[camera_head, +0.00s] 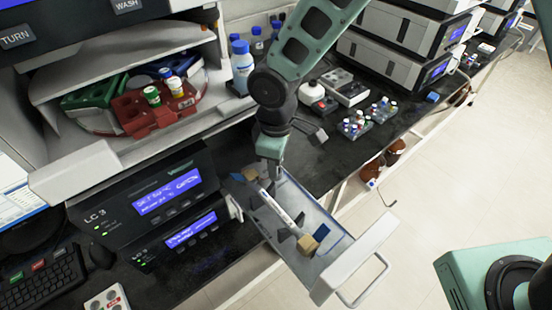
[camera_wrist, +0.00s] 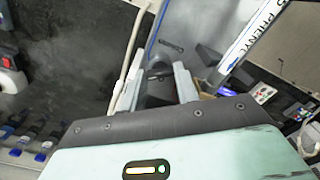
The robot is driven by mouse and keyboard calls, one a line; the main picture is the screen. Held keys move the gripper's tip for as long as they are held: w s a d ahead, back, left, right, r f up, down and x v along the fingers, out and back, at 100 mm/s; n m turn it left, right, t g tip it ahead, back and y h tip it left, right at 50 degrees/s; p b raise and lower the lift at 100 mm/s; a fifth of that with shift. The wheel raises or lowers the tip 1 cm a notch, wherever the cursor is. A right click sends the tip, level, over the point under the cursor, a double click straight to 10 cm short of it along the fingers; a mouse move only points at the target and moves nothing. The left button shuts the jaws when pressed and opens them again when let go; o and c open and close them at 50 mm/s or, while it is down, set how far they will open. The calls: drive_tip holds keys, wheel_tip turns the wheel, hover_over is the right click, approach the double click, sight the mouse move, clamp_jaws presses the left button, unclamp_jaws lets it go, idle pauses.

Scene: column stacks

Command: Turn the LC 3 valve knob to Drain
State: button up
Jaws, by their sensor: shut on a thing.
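The LC 3 unit (camera_head: 150,210) stands at the left in the head view, with lit blue screens. An open drawer or tray (camera_head: 335,262) extends from its right side, holding a white column (camera_head: 275,207) between tan end blocks. My gripper (camera_head: 271,178) reaches down at the drawer's inner end. In the wrist view its two pale fingers (camera_wrist: 156,82) are shut on a small dark piece, apparently the valve knob (camera_wrist: 158,74). The knob is hidden behind my gripper in the head view. I cannot read its position or any Drain mark.
The column, with part of a label readable, passes close to the right of my fingers in the wrist view (camera_wrist: 250,42). A shelf with a red vial rack (camera_head: 150,112) is at the upper left. Bottles and small vials (camera_head: 368,118) stand on the dark bench behind. Open floor lies at the right.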

drive_tip(key=shift+w+r+n, duration=0.1)
drive_tip(key=shift+n, duration=0.8)
drive_tip(key=o, duration=1)
wheel_tip(320, 180, up, 17)
drive_tip(key=shift+r+b, duration=0.15)
drive_tip(key=shift+b, duration=1.1)
